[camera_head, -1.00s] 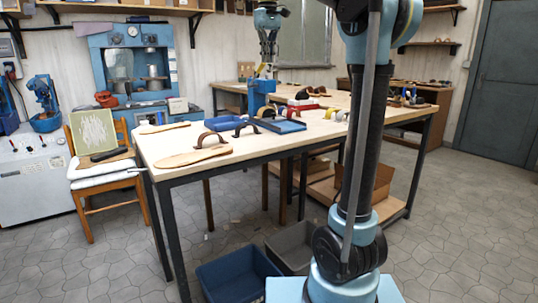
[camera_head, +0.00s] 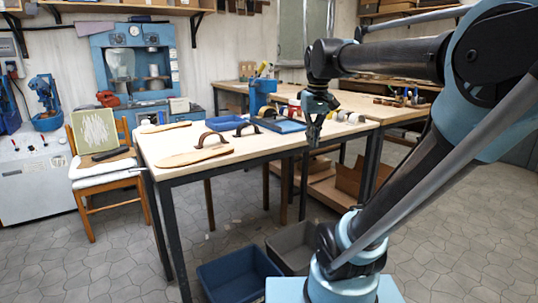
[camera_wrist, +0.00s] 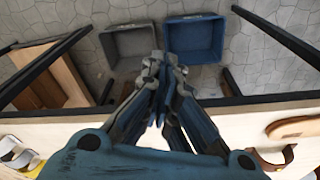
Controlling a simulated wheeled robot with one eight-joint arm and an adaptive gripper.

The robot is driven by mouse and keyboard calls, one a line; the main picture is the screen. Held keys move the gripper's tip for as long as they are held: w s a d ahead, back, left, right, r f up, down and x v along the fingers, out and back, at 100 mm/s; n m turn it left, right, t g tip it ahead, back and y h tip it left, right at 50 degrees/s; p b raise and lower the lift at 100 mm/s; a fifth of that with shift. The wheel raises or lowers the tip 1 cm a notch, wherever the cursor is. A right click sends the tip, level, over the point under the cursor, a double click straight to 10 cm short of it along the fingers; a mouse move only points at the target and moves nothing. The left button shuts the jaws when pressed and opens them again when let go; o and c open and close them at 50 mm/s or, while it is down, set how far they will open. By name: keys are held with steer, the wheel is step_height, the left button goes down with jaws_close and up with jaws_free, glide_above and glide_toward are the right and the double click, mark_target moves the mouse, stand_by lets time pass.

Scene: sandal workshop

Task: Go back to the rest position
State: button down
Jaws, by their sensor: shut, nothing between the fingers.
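My gripper (camera_head: 314,137) hangs pointing down at the near edge of the wooden worktable (camera_head: 285,142) in the head view, toward the table's right part. In the wrist view my gripper (camera_wrist: 160,112) has its fingers together, with nothing between them. It shows there above the table's edge, with the floor beyond. My arm reaches in from the right and bends down at the wrist.
A blue bin (camera_head: 238,276) and a grey bin (camera_head: 293,246) stand on the floor below the table. Sandal soles (camera_head: 195,157) with brown straps (camera_head: 214,139), a blue tray (camera_head: 222,118) and a blue holder (camera_head: 262,95) are on the table. A chair (camera_head: 104,172) stands left.

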steer(key=s+d+f, duration=0.1)
steer(key=s+f, duration=0.3)
steer(key=f, duration=0.3)
steer(key=s+d+f+m, duration=0.1)
steer(key=s+d+f, duration=0.1)
steer(key=s+f, duration=0.3)
steer(key=s+d+f+m, duration=0.1)
steer(key=s+f, duration=0.3)
steer(key=f, duration=0.7)
steer(key=shift+s+d+t, duration=0.25)
steer(key=shift+d+t, duration=0.15)
steer(key=shift+w+f, duration=0.15)
steer(key=shift+w+f, duration=0.15)
steer(key=shift+w, duration=0.2)
